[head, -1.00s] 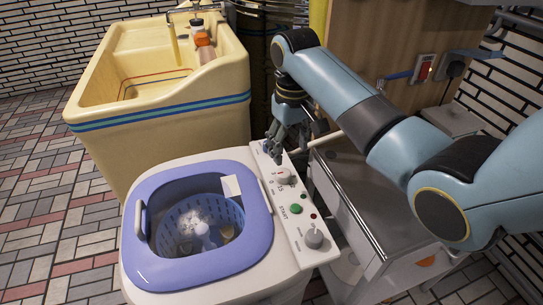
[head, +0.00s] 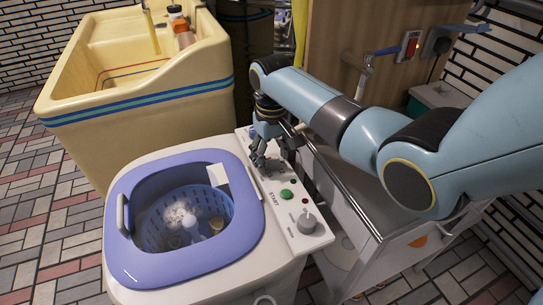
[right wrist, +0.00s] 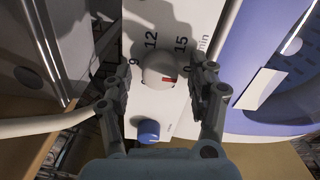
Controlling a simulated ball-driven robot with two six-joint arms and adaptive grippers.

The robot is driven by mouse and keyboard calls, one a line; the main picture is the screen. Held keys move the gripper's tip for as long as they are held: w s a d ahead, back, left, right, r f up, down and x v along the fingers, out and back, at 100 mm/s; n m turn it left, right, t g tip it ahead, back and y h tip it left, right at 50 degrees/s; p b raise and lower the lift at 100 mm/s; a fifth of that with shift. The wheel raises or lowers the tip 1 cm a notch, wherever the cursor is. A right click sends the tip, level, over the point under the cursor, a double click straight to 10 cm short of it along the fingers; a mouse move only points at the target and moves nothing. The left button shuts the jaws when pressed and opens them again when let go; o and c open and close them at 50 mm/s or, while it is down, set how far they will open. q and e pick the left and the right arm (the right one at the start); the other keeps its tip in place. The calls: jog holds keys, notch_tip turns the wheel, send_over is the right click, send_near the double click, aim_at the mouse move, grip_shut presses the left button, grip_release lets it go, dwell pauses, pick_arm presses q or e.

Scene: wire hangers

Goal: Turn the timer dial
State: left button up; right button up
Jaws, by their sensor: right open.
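The timer dial (right wrist: 158,70) is a round pale knob with a red mark, on a white panel printed with 9, 12, 15 and "min". Its red mark points toward the right side, near the 0. My right gripper (right wrist: 160,82) is open, one finger on each side of the dial. I cannot tell whether the fingers touch it. In the head view my right gripper (head: 272,155) is low over the far part of the washer's control panel (head: 285,212) and largely hides the dial. My left gripper is not in view.
The washer (head: 185,262) has an open purple-rimmed tub. A green start button (head: 287,194) and a grey knob (head: 307,222) sit nearer on the panel. A blue button (right wrist: 149,131) is beside the dial. A yellow sink (head: 150,110) stands behind; a metal cart (head: 345,185) is right.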

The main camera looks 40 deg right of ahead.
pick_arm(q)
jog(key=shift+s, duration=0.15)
pick_arm(e)
jog(key=shift+c, duration=0.4)
jog(key=c, duration=1.1)
jog(key=shift+o, duration=0.2)
jog(key=shift+r+m+p, duration=0.2)
jog(key=shift+m+p, duration=0.7)
jog(key=shift+p, duration=0.25)
jog(key=m+p, duration=0.2)
jog(key=shift+m, duration=0.3)
jog(key=m+p, duration=0.2)
jog(key=m, duration=0.1)
jog(key=shift+m, duration=0.3)
pick_arm(q)
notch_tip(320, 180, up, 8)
jog(key=p, duration=0.1)
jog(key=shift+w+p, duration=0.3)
pick_arm(e)
jog(key=shift+f+m, duration=0.15)
jog(key=shift+m, duration=1.75)
jog(key=shift+d, duration=0.1)
